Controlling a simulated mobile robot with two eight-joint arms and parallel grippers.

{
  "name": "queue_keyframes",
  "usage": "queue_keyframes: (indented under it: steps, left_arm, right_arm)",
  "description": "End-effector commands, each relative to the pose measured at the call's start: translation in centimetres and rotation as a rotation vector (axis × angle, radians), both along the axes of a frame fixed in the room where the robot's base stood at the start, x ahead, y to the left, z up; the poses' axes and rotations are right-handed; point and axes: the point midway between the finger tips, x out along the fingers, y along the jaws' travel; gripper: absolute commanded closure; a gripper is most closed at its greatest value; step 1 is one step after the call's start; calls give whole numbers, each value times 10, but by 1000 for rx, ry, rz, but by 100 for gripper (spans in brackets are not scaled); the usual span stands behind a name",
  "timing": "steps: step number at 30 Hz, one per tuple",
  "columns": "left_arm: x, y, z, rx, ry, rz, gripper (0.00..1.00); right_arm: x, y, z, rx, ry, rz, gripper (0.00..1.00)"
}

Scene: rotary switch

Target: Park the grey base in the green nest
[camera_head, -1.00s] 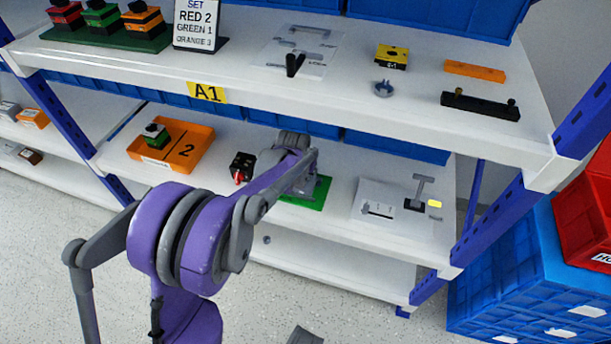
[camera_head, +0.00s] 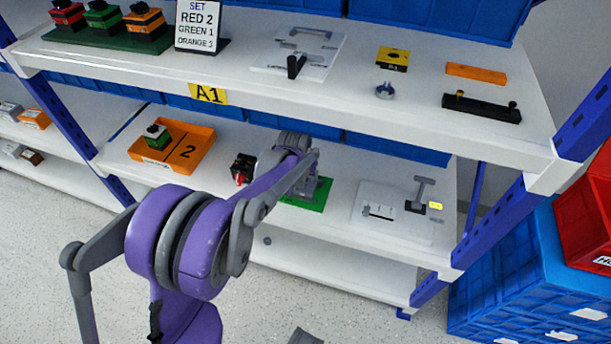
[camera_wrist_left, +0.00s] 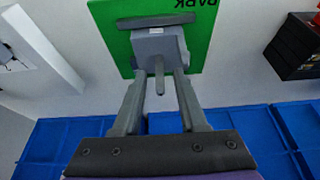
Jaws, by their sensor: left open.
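The green nest (camera_head: 318,203) is a flat green plate on the lower shelf, and the left wrist view shows it (camera_wrist_left: 200,48) with the word PARK near one corner. The grey base (camera_wrist_left: 158,46) is a block with a darker grey bar and a thin pin, standing over the green plate. In the head view, my arm hides most of it. My left gripper (camera_wrist_left: 158,82) is open, its two fingertips close to the block with the pin between them. I cannot tell whether the fingers touch the block.
On the lower shelf, a black-and-red switch (camera_head: 243,168) and an orange tray (camera_head: 203,148) stand left of the nest. A white plate with a grey handle (camera_head: 420,190) stands to the right. The upper shelf edge (camera_head: 330,105) overhangs behind my arm.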

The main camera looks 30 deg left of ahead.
Motion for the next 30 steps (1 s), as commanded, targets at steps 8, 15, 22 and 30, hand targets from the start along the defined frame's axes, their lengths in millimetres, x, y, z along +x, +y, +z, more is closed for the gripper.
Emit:
queue_keyframes:
  steps: [8,15,22,30]
  left_arm:
    - [-19,-4,47,0,0,0,58]
    - [-33,-13,67,0,1,-8,58]
    - [-99,-64,92,-1,4,-70,58]
    - [-224,-126,94,0,6,-175,58]
  right_arm:
    - [-3,0,19,0,-6,0,48]
    - [-3,0,24,0,-7,0,48]
    - [-3,0,24,0,-7,0,48]
    - [-3,0,24,0,-7,0,48]
